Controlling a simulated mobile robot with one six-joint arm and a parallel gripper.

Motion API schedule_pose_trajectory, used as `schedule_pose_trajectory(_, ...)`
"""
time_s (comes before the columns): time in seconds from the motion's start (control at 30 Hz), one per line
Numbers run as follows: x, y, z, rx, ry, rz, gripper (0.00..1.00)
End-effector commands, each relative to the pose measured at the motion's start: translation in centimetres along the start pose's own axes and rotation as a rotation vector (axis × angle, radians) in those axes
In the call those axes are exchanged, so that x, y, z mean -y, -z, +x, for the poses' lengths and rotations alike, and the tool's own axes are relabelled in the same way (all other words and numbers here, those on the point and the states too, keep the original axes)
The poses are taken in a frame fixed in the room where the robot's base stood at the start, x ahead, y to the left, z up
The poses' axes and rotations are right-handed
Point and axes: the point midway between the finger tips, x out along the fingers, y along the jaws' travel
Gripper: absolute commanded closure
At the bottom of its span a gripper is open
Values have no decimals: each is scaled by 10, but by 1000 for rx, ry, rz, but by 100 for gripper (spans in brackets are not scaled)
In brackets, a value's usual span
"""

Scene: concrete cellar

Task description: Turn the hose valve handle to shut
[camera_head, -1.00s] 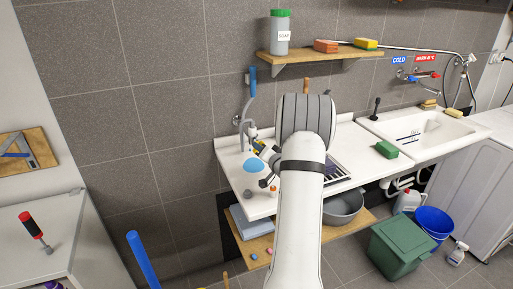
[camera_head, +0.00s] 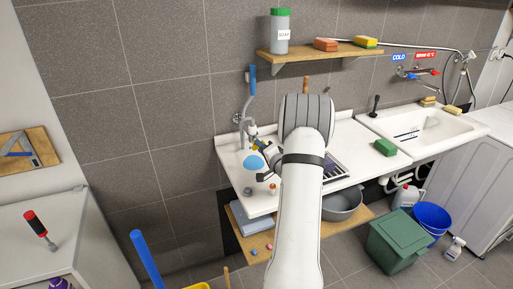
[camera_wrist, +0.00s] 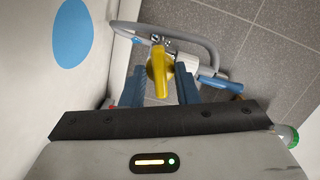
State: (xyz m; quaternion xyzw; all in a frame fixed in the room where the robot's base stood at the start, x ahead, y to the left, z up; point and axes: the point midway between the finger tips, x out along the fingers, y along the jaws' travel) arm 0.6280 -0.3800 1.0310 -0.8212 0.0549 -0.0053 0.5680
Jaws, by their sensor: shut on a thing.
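The yellow valve handle (camera_wrist: 160,72) is in the middle of the wrist view, its narrow end pointing toward my wrist. It sits on a metal valve (camera_wrist: 187,62) with a grey hose (camera_wrist: 193,32) curving around it. My gripper (camera_wrist: 159,84) has its two blue fingers on either side of the handle and is shut on it. In the head view, the grey hose (camera_head: 247,103) hangs on the tiled wall above the counter's left end. My gripper (camera_head: 264,152) is beside the valve there, and my wrist hides part of it.
A white counter (camera_head: 231,160) carries a blue disc (camera_head: 253,162), small knobs and a green sponge (camera_head: 385,147). A sink (camera_head: 435,130) is at right. A shelf (camera_head: 300,57) with a soap bottle (camera_head: 280,32) is above. A green bin (camera_head: 396,240) stands on the floor.

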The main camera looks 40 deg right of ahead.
Motion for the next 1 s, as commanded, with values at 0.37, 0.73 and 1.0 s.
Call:
schedule_pose_trajectory(0.37, -1, -1, 0, 3, 34, 247, 100)
schedule_pose_trajectory(0.73, -2, -1, 0, 2, 54, 366, 60)
schedule_pose_trajectory(1.0, -1, -1, -5, 0, 55, 363, 60)
